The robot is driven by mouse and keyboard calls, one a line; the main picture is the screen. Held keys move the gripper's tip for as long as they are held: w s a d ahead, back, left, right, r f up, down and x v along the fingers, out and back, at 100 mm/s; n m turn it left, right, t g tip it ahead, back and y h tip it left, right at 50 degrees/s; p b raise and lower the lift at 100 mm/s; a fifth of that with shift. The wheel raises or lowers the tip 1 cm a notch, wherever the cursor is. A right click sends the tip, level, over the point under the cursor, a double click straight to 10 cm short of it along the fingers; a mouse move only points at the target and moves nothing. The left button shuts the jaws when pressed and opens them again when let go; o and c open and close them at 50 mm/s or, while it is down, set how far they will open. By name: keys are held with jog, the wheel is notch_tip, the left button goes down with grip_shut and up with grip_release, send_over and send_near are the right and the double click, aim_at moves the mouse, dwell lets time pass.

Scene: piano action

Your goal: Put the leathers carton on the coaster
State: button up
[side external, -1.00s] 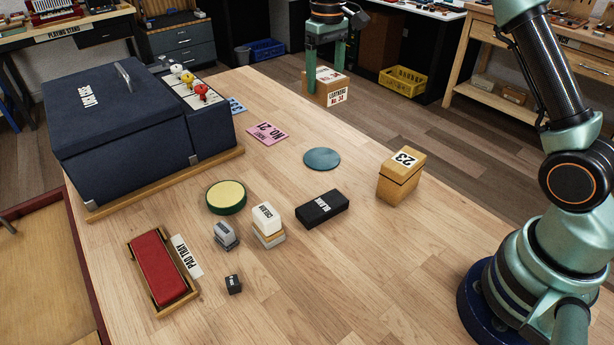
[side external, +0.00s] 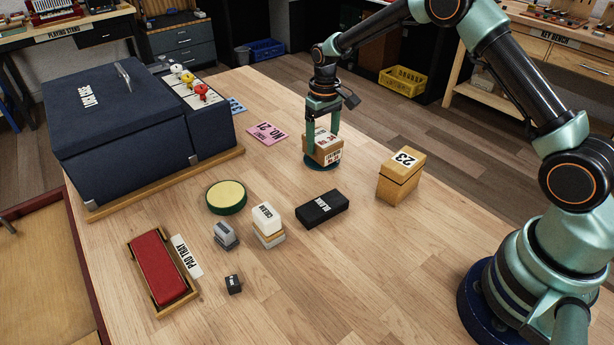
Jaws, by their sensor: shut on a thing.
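The leathers carton (side external: 325,153) is a small brown box with a white label and red print. My gripper (side external: 322,143) is shut on it from above, one finger on each side. The carton is over the round blue-teal coaster (side external: 313,165), whose rim shows along the carton's lower left and front edges. The carton looks upright and very close to the coaster, but I cannot tell whether it touches it. The rest of the coaster is hidden behind the carton.
A wooden box marked 23 (side external: 401,175) stands to the right of the coaster. A black block (side external: 322,209) lies in front, with stamps (side external: 267,225) and a round yellow-topped tin (side external: 226,197) to the left. A pink card (side external: 267,133) and the large dark case (side external: 130,130) are further left.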

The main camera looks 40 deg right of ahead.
jog(key=shift+f, duration=0.35)
jog(key=shift+f, duration=0.1)
jog(key=o, duration=1.2)
jog(key=shift+o, duration=0.2)
